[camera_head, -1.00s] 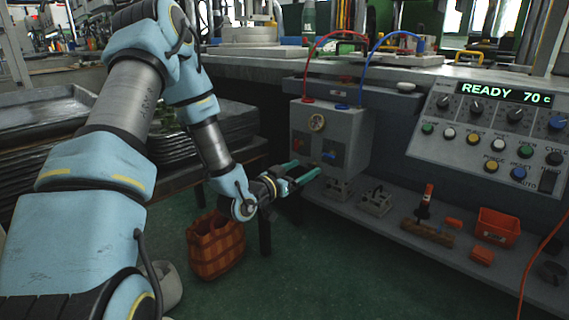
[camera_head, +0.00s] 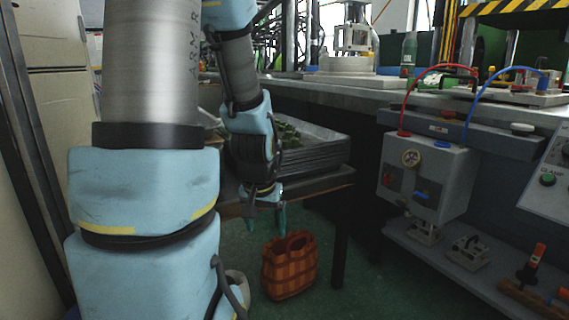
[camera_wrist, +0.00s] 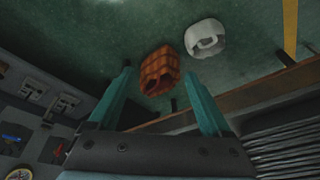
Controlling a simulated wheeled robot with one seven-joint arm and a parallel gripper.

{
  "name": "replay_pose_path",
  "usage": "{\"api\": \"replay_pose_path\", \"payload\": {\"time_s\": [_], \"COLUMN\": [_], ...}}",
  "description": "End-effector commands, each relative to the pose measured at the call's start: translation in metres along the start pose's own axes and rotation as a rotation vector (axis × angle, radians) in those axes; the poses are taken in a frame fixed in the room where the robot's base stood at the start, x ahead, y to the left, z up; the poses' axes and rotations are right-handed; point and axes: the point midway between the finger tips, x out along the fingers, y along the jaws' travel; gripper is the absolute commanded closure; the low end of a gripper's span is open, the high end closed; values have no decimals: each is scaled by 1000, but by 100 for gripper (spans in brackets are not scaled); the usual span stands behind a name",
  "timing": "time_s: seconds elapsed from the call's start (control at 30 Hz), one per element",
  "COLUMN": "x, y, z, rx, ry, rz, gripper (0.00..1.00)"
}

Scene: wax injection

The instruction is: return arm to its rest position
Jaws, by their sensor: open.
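My gripper (camera_head: 266,219) hangs from my blue and grey arm, fingers pointing down, in front of the table edge and above the floor. In the wrist view my gripper (camera_wrist: 158,100) shows two teal fingers spread apart with nothing between them. My arm is folded down on the left side of the head view, away from the machine bench.
A brown woven basket (camera_head: 289,266) stands on the green floor near my gripper; it also shows in the wrist view (camera_wrist: 160,70) beside a white container (camera_wrist: 205,37). Stacked trays (camera_head: 312,150) lie on a table. A grey box (camera_head: 425,180) with red and blue hoses is at right.

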Motion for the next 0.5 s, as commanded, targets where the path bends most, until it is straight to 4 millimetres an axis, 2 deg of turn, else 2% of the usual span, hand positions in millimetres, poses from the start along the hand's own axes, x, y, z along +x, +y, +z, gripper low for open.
{"api": "replay_pose_path", "payload": {"time_s": [0.03, 0.17, 0.2, 0.5], "x": [-11, -34, -48, -112], "y": [-5, -10, -10, -12], "z": [15, 54, 51, 29], "rx": [-47, -162, -166, -158], "ry": [-42, -159, -169, -167], "rz": [-4, 4, 5, 5], "gripper": [18, 18, 18, 18]}}
